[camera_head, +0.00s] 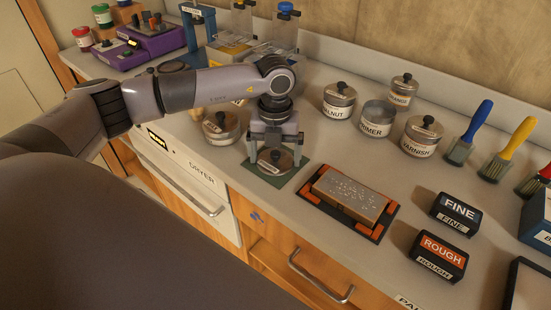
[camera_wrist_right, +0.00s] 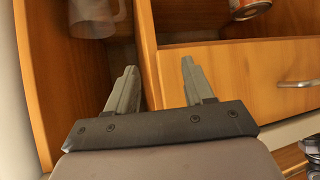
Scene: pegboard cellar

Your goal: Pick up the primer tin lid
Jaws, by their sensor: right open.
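The primer tin lid (camera_head: 275,161), a round metallic disc with a dark knob, lies on a small green mat (camera_head: 255,183) on the counter. My left gripper (camera_head: 274,157) points down over it, its fingers wide apart at opposite sides of the lid. I see no clear lift off the mat; any contact at the rim is too small to tell. The primer tin (camera_head: 375,121) stands to the right at the back without a lid. My right gripper (camera_wrist_right: 158,65) is open and empty in the right wrist view, in front of wooden drawers.
Lidded tins, walnut (camera_head: 338,103) and varnish (camera_head: 421,138), stand beside the primer tin. Another lidded tin (camera_head: 221,127) is left of my left gripper. A block in an orange-cornered tray (camera_head: 375,233) lies to the right. Brushes and sanding blocks stand farther right.

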